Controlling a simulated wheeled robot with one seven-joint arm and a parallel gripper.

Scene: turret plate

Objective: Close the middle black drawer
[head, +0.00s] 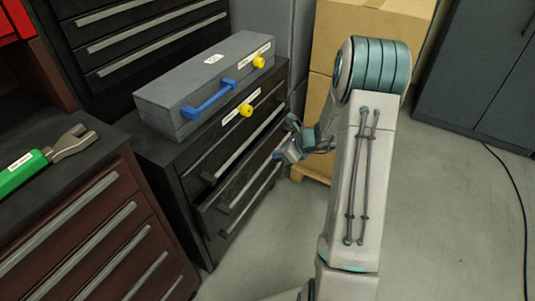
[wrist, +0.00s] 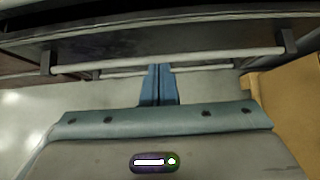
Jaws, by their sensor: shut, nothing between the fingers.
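The black drawer cabinet (head: 185,190) stands left of centre in the head view. Its middle drawer (head: 243,176) appears to stick out a little past the drawers above and below. My gripper (head: 281,155) is beside the right end of the drawer fronts, partly hidden behind my arm. In the wrist view my gripper's blue fingers (wrist: 158,70) are together and empty. They point at the drawer fronts, just below a long grey bar handle (wrist: 190,58). I cannot tell whether they touch the drawer.
A grey toolbox (head: 205,85) with a blue handle sits on the cabinet. A brown drawer unit (head: 95,225) with a green-handled wrench (head: 25,172) stands at left. Cardboard boxes (head: 325,40) stand behind my arm. The floor (head: 450,220) at right is mostly clear, with a black cable.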

